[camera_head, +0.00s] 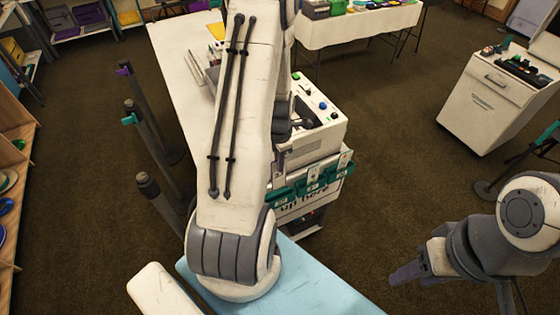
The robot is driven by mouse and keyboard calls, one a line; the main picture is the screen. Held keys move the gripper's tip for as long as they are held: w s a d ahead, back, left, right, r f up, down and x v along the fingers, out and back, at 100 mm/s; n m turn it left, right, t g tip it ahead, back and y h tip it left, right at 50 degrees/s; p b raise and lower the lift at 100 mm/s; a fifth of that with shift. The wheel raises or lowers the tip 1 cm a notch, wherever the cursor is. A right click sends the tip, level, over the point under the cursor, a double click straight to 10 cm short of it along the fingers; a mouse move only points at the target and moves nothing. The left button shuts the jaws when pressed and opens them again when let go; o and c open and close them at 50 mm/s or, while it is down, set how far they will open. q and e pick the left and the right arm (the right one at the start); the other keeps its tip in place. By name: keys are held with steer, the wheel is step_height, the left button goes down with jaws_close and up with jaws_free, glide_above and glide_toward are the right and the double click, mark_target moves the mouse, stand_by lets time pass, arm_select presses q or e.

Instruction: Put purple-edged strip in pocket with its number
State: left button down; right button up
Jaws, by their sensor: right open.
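A cabinet rack with several teal pockets (279,196) hangs on the front of a beige box; some pockets hold pale numbered strips (313,171). A pale, purplish-edged strip (279,166) stands upright above the leftmost visible pocket; its lower end meets the pocket area, and I cannot tell whether it is inside. My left gripper (281,146) is at the strip's top, and appears shut on it; my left arm hides most of the gripper. My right gripper (405,273) is open and empty at the lower right, well away from the rack.
The beige box (318,128) has buttons on top and stands at a white table (184,75). Dark posts (157,190) stand to the left. A white cabinet (490,105) is at the right. Carpet between rack and cabinet is clear.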

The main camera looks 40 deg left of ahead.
arm_select(q)
steer(key=b, duration=0.3)
glide_above(280, 183)
steer(key=shift+a+f, duration=0.1)
steer(key=shift+f, duration=2.05)
steer(key=shift+w+f, duration=0.1)
steer(key=shift+f, duration=0.15)
steer(key=shift+f+b, duration=2.65)
steer(key=shift+f, duration=0.5)
steer(key=c, duration=1)
jaws_free()
